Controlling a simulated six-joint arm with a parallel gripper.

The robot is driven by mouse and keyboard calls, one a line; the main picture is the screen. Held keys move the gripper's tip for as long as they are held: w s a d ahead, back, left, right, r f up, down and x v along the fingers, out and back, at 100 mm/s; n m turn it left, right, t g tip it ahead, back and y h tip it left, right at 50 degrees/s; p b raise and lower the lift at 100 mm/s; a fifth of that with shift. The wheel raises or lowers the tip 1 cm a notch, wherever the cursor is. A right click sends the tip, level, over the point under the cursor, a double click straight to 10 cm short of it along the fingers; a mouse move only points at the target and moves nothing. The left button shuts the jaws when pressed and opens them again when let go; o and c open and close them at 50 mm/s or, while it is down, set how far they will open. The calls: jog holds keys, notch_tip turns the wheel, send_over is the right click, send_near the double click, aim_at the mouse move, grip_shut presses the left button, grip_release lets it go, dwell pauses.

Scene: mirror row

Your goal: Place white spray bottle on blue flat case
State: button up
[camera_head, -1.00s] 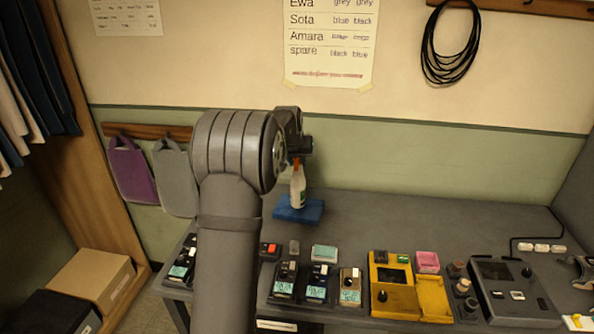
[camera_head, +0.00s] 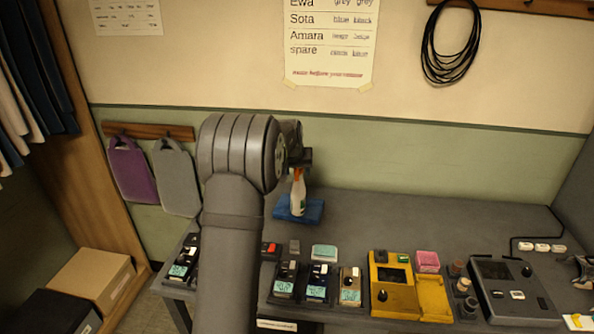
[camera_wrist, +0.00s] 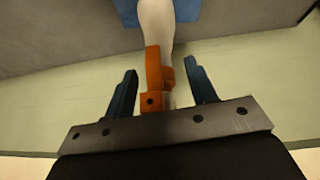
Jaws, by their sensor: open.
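The white spray bottle (camera_head: 298,195) with an orange head stands upright on the blue flat case (camera_head: 314,212), near the back of the grey table. In the wrist view, its white body (camera_wrist: 156,22) and orange trigger head (camera_wrist: 154,76) show between my gripper's two fingers. My gripper (camera_wrist: 163,85) is open, with a gap on each side of the orange head. In the head view, my arm hides most of the gripper and part of the case's left side. A blue patch of the case (camera_wrist: 128,12) shows behind the bottle in the wrist view.
Several small devices with screens (camera_head: 318,283) line the table's front. A yellow open case (camera_head: 432,298) and a grey console (camera_head: 508,290) stand to the right. The table behind them, right of the blue case, is clear. A wall stands close behind.

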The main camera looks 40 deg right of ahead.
jog(key=v, duration=1.2)
jog(key=shift+r, duration=0.1)
jog(key=x, duration=1.2)
jog(key=shift+f, duration=0.2)
notch_tip(320, 180, up, 3)
jog(key=shift+f, duration=0.2)
jog(key=shift+r, duration=0.7)
